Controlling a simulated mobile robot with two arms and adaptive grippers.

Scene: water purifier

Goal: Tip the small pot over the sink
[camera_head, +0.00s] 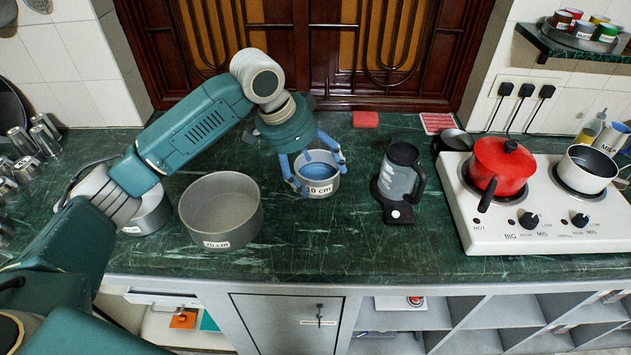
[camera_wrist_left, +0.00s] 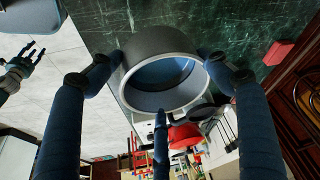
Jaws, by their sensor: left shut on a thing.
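The small grey pot labelled 10 cm (camera_head: 319,188) is near the middle of the green counter in the head view, looking upright, with a bluish inside. My left gripper (camera_head: 316,167) is shut on it, with fingers around its wall. In the left wrist view the pot (camera_wrist_left: 145,48) sits between the fingers of the left gripper (camera_wrist_left: 163,85). I cannot tell whether its base touches the counter. My right gripper (camera_wrist_left: 22,65) shows small at the left edge of the left wrist view, fingers spread and empty. No sink is recognisable.
A larger grey pot (camera_head: 221,212) stands left of the small pot, with another metal pot (camera_head: 150,212) farther left. A dark kettle (camera_head: 400,175) stands to the right. The white stove (camera_head: 520,228) carries a red pot (camera_head: 502,165) and a white pan (camera_head: 588,170).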

